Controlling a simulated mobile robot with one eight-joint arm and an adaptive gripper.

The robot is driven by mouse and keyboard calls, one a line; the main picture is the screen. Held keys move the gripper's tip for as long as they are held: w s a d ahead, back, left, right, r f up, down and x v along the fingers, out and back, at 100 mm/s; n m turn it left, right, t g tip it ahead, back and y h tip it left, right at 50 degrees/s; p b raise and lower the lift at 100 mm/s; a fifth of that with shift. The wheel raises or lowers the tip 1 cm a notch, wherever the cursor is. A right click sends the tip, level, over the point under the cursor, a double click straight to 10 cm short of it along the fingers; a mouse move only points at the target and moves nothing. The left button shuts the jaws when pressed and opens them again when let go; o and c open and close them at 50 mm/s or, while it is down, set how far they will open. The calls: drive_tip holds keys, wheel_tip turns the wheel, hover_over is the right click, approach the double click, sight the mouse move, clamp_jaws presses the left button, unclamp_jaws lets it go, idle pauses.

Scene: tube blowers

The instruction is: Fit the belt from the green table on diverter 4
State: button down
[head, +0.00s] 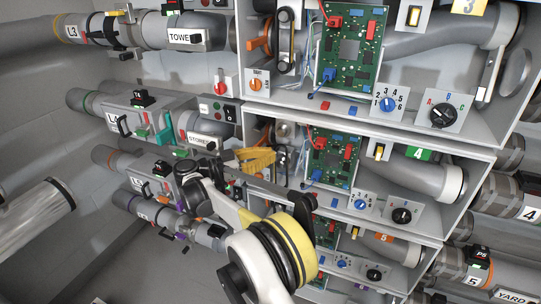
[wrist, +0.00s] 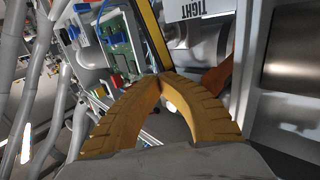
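Diverter 4 is the middle cabinet bay, marked by a green label 4 (head: 420,153). Inside it are a green circuit board (head: 333,160) and a round grey pulley (head: 283,130) at the left. My gripper (head: 272,156) is at the left of this bay, below that pulley. In the wrist view its yellow fingers (wrist: 160,80) curve together and meet at the tips. A thin black and yellow strip, seemingly the belt (wrist: 152,36), rises from between the tips. An orange lever (wrist: 215,80) is to their right. The far end of the belt is out of view. The green table is not visible.
The bay above holds a black belt (head: 285,40) around its pulleys and an orange lever (head: 259,40). A TIGHT label (wrist: 196,8) is at the top of the wrist view. Pipes and the STORES unit (head: 200,141) crowd the left. My arm covers part of the lower bay.

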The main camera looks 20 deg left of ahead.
drive_tip(key=shift+w, duration=0.9)
idle(0.8)
drive_tip(key=shift+s+r, duration=0.1)
drive_tip(key=s, duration=0.5)
drive_tip(key=shift+a, duration=0.15)
idle(0.5)
